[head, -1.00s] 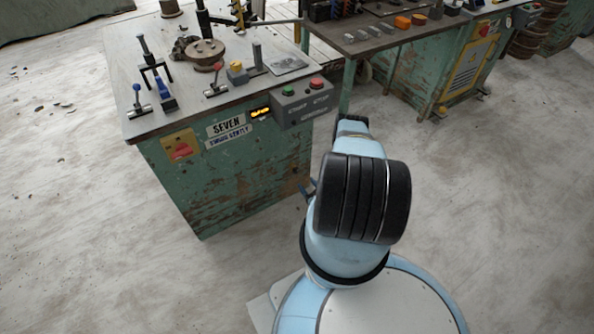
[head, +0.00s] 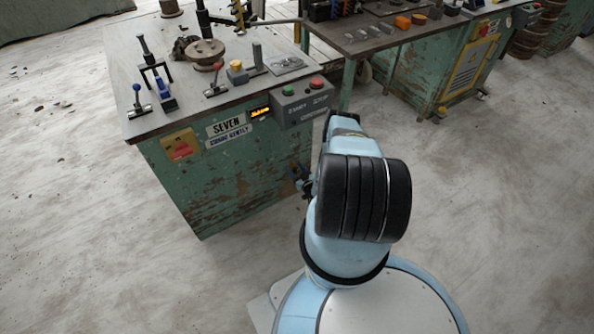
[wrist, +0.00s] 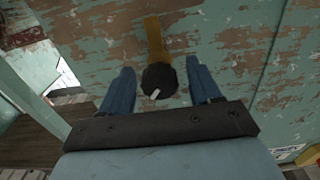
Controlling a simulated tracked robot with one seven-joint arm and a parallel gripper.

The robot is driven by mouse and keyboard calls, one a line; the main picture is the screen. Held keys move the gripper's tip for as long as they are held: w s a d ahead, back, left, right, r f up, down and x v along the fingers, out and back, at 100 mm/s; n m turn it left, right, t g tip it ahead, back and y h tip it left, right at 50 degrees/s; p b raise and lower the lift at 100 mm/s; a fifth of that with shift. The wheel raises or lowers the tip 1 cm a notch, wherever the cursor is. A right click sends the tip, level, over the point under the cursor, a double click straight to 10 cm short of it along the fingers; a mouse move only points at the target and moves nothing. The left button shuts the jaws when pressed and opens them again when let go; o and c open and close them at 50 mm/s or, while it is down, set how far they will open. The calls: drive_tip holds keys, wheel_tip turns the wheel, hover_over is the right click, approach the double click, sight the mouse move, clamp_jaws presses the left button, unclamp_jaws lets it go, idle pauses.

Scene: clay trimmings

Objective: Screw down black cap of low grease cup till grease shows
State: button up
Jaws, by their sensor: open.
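The black cap (wrist: 159,79) of the grease cup shows in the middle of the wrist view, round and dark with a small white mark on its lower edge. An ochre-yellow part (wrist: 154,38) runs up from it along the worn green panel. My gripper (wrist: 159,68) is open, with one blue finger left of the cap and one right of it. Gaps show between the cap and both fingers. In the head view my arm hides most of the gripper at the cabinet's right side, and I cannot make out the cap there. No grease is visible.
The green cabinet (head: 230,185) stands close to the arm, its worktop (head: 130,85) carrying levers and a round plate (head: 205,54). A control box (head: 302,104) juts out above the gripper area. A second bench (head: 350,40) stands behind right.

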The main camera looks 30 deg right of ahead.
drive_tip(key=c, duration=1)
drive_tip(key=shift+d, duration=0.15)
drive_tip(key=shift+c, duration=0.2)
